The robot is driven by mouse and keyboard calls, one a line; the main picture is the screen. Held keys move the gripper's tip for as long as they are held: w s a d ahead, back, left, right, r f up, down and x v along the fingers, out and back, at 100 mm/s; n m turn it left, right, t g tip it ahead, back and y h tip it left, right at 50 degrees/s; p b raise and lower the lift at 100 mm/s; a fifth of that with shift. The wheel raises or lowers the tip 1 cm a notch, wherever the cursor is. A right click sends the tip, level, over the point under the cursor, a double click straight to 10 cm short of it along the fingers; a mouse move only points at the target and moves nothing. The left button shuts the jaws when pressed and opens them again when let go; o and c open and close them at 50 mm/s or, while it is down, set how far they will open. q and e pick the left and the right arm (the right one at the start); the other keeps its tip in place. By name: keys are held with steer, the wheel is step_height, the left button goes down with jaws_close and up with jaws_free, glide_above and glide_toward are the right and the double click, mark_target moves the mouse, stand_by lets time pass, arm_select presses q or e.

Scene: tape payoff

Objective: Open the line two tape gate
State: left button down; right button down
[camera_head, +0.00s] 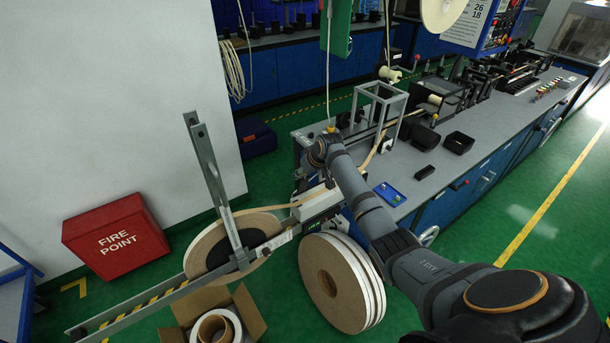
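A low metal rail with a yellow-and-black striped bar (150,301) runs from the bottom left up to the workbench end; it may be the tape gate, but no label shows which line it is. A slotted metal post (212,185) stands tilted on it, in front of a tape reel (205,249). Pale tape (275,208) runs from the reel towards the bench. My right arm reaches in from the lower right, its wrist by the bench end. My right gripper (326,180) is mostly hidden beyond the wrist, so its fingers cannot be made out. My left gripper is out of view.
Large tape rolls (340,284) stand on the floor beside the rail. An open cardboard box (248,312) with a roll lies in front. A red fire point box (115,237) is at left. The bench (440,155) carries machinery, black bins and a blue tray (390,194).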

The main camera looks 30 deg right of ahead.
steer(key=shift+w+d+r, duration=0.1)
steer(key=shift+w+r, duration=0.25)
steer(key=shift+r, duration=0.3)
steer(key=c, duration=1.2)
jaws_free()
steer(key=o, duration=0.5)
steer(key=shift+s, duration=0.25)
steer(key=shift+c, duration=0.2)
steer(key=shift+s, duration=0.15)
steer(key=shift+f, duration=0.1)
steer(key=v, duration=1.2)
steer(key=shift+s, duration=0.15)
